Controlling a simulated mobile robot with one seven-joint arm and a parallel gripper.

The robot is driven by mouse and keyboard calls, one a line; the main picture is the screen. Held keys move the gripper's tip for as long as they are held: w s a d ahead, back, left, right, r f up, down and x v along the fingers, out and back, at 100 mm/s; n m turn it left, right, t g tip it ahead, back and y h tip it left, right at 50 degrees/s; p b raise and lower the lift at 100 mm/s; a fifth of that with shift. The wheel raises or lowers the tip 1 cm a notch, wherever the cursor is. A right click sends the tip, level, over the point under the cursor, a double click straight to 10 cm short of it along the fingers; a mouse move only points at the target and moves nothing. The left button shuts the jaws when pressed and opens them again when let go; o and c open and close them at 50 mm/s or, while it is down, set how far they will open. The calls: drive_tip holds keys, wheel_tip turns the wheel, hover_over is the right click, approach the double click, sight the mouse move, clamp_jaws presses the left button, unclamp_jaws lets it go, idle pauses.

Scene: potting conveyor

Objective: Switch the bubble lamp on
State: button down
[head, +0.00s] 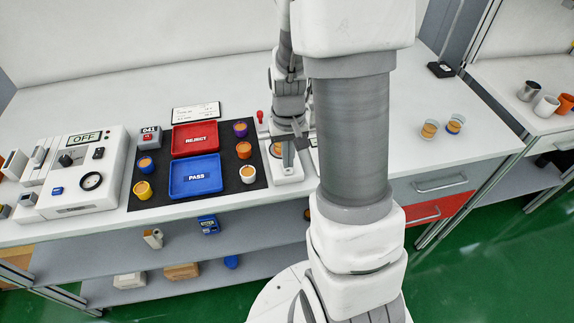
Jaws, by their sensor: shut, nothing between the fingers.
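I cannot tell for sure which thing is the bubble lamp. My gripper (285,156) points down over a white device (283,179) with a red-knobbed lever (260,117), right of the black mat. It is shut and empty, well to the right of the control box. My arm hides part of the white device and the bench behind it.
A red REJECT tray (195,127) and a blue PASS tray (177,190) lie on the black mat (217,205), with several coloured cups around them. Shelves are below.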

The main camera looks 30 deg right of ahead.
drive_tip(key=shift+f+b, duration=0.75)
drive_tip(key=shift+f, duration=0.15)
idle(0.3)
drive_tip(key=shift+r+p, duration=2.85)
drive_tip(key=shift+r, duration=0.75)
drive_tip(key=s+a+r+n+t, duration=0.1)
drive_tip(key=s+a+r+t, duration=0.1)
drive_tip(key=r, duration=0.5)
drive_tip(key=s+a+r+n+t, duration=0.1)
drive_tip(key=s+a+r, duration=0.4)
drive_tip(key=s+r, duration=0.1)
drive_tip(key=s+a+r+n+t, duration=0.1)
drive_tip(key=s+a+r+t, duration=0.1)
drive_tip(key=r, duration=0.5)
drive_tip(key=shift+s+a+r+t, duration=0.35)
drive_tip(key=shift+s+a, duration=0.45)
drive_tip(key=shift+s, duration=0.4)
